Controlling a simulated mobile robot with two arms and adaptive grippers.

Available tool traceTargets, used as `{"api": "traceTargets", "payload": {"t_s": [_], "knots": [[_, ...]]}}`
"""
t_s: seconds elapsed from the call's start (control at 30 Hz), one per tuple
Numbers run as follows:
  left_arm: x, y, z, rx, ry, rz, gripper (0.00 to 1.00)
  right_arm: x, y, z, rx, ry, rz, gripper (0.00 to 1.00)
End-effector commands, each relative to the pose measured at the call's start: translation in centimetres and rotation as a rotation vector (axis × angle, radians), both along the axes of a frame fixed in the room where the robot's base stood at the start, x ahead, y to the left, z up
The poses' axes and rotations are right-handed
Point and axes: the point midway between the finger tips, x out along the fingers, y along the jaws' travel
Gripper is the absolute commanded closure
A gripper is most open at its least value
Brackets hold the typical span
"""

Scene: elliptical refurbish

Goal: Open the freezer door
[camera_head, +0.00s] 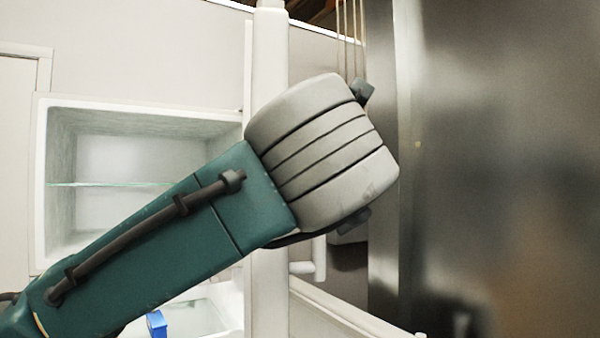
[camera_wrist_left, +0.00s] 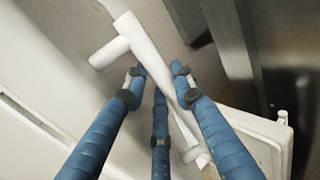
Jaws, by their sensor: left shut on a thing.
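The white freezer door (camera_head: 269,80) shows nearly edge-on as a tall upright panel in the head view. It stands swung out from an open white compartment (camera_head: 65,112) with a glass shelf. A white handle end (camera_head: 315,257) shows beside the door. In the left wrist view the white tubular handle (camera_wrist_left: 143,46) runs between the blue fingers of my left gripper (camera_wrist_left: 158,76), which is shut on it. My left arm hides this gripper in the head view. My right gripper is out of view.
A large brushed-metal surface (camera_head: 510,150) stands close on the right. A lower open space holds a blue object (camera_head: 156,323). A white ledge (camera_head: 345,315) runs below the door's right side. A narrow gap lies between door and metal.

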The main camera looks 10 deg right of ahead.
Motion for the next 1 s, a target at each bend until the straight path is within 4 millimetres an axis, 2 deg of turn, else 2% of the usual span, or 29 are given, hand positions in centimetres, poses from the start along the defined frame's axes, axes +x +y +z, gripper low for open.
{"api": "traceTargets", "payload": {"t_s": [0.33,0.37,0.43,0.47,0.77,0.87,1.0], "knots": [[0.1,0.2,0.5,-0.006,-0.008,0.004,1.00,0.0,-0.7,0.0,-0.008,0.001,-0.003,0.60],[0.1,0.2,0.5,-0.006,-0.008,0.005,0.73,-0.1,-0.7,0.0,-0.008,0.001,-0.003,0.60],[0.1,0.2,0.5,-0.006,-0.007,0.004,0.59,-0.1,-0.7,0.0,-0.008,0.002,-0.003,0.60],[0.1,0.1,0.5,-0.005,-0.007,0.004,0.56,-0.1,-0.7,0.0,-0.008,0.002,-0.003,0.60],[-0.1,0.0,0.2,-0.003,-0.004,0.002,0.56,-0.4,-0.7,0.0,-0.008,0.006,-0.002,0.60],[-0.9,0.1,0.3,-0.002,-0.005,0.001,0.56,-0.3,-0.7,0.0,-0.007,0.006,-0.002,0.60],[-3.3,0.6,0.3,-0.001,-0.007,-0.001,0.56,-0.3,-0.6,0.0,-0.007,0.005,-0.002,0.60]]}}
